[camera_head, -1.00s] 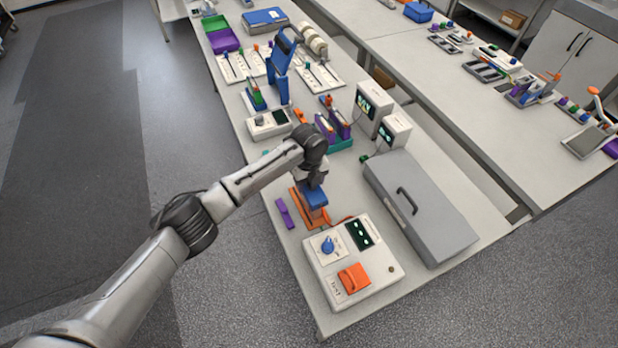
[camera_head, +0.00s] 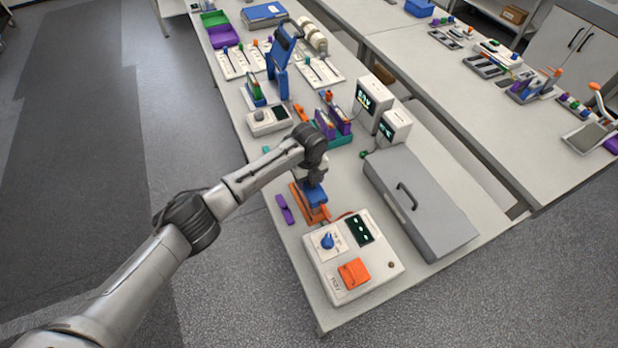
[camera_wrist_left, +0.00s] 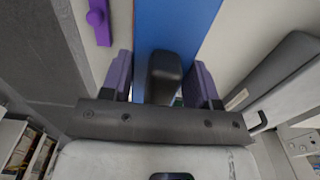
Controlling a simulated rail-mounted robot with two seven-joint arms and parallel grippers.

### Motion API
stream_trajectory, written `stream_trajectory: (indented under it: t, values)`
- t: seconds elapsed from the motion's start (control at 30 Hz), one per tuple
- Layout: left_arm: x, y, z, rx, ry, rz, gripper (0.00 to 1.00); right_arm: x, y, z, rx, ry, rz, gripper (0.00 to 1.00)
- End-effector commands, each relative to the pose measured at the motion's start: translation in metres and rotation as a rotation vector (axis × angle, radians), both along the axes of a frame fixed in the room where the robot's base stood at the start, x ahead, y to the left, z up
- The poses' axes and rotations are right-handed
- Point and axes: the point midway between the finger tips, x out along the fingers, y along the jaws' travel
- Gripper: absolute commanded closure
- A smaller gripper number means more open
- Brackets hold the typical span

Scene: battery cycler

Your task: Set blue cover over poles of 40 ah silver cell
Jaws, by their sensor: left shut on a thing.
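The blue cover (camera_head: 315,196) is at the end of my left arm, above the orange tray (camera_head: 307,209) near the front of the bench. My left gripper (camera_head: 312,184) points down and is shut on the cover. In the left wrist view the cover is a broad blue surface (camera_wrist_left: 178,22), with a black knob (camera_wrist_left: 162,72) between the gripper's two purple fingers. I cannot make out the 40 ah silver cell or its poles. Whether the cover touches anything below cannot be told.
A purple piece (camera_head: 284,208) lies left of the tray. A white tester box (camera_head: 375,273) with a blue knob and orange part stands in front. A grey case (camera_head: 435,230) is to the right. Purple cells in a green holder (camera_head: 338,141) and a blue press (camera_head: 280,72) stand behind.

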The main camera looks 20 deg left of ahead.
Motion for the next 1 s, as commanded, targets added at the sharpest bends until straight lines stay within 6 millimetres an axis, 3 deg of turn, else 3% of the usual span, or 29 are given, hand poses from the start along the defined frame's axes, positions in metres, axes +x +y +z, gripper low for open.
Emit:
stream_trajectory:
  t: [0.13, 0.17, 0.43, 0.77, 1.0]
  values:
    - [0.0, 0.0, 0.0, -0.001, -0.001, 0.0, 0.72, 0.0, 0.0, 0.0, 0.0, 0.0, 0.0, 0.57]
    - [0.0, 0.0, 0.0, -0.001, -0.001, 0.0, 0.42, 0.0, 0.0, 0.0, 0.001, 0.0, -0.001, 0.57]
    - [0.0, 0.0, 0.0, 0.0, 0.0, 0.0, 0.16, 0.0, 0.002, 0.0, 0.007, 0.001, -0.004, 0.57]
    - [0.0, 0.0, 0.004, 0.0, 0.0, 0.0, 0.15, 0.0, 0.003, 0.0, 0.011, 0.001, -0.007, 0.57]
    - [0.001, 0.0, 0.042, 0.0, -0.004, 0.0, 0.15, 0.0, 0.003, 0.002, 0.009, 0.001, -0.006, 0.57]
